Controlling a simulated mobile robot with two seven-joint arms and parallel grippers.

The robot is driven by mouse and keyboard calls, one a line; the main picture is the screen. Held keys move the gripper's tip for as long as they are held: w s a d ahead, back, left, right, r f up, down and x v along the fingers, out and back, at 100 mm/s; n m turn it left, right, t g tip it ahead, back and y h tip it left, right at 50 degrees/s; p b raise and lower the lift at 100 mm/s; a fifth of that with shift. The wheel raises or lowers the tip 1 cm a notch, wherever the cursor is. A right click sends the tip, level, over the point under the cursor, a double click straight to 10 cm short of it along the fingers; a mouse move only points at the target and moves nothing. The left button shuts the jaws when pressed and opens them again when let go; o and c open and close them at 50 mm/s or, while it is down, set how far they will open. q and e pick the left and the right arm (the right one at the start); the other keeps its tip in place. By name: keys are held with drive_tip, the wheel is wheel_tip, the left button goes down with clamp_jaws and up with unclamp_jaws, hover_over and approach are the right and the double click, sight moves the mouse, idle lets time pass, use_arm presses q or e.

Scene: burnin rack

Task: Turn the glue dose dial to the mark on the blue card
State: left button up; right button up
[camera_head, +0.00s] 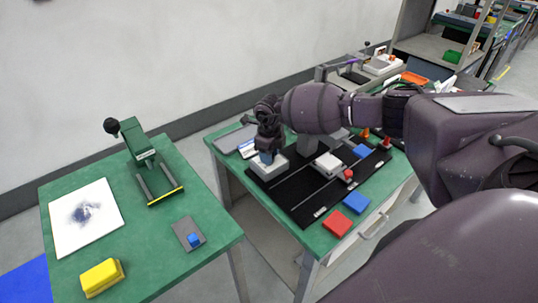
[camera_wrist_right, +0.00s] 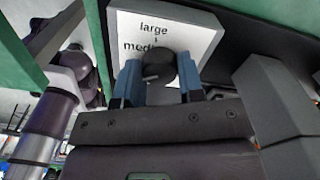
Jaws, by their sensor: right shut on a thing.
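The dose dial is a dark round knob (camera_wrist_right: 160,64) on a pale grey box with a white label reading "large" and, partly covered, "medi…". A short light mark shows on the knob. My right gripper's two blue-grey fingers stand on either side of the knob and are shut on it, in the right wrist view (camera_wrist_right: 158,82). In the head view my right gripper (camera_head: 268,157) points down onto the pale box (camera_head: 267,172), hiding the dial. A small white card with blue (camera_head: 248,148) lies just behind the box; its mark is too small to read. My left gripper is out of view.
The box is at the left end of a black mat (camera_head: 302,205) on a green table. Blue and red blocks (camera_head: 337,223), a pale device (camera_head: 328,164) and small red and orange pieces stand nearby. Another green table (camera_head: 150,245) is at left, across a gap.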

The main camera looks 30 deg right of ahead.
idle(0.5)
drive_tip(key=o, duration=0.9)
drive_tip(key=shift+r, duration=5.45)
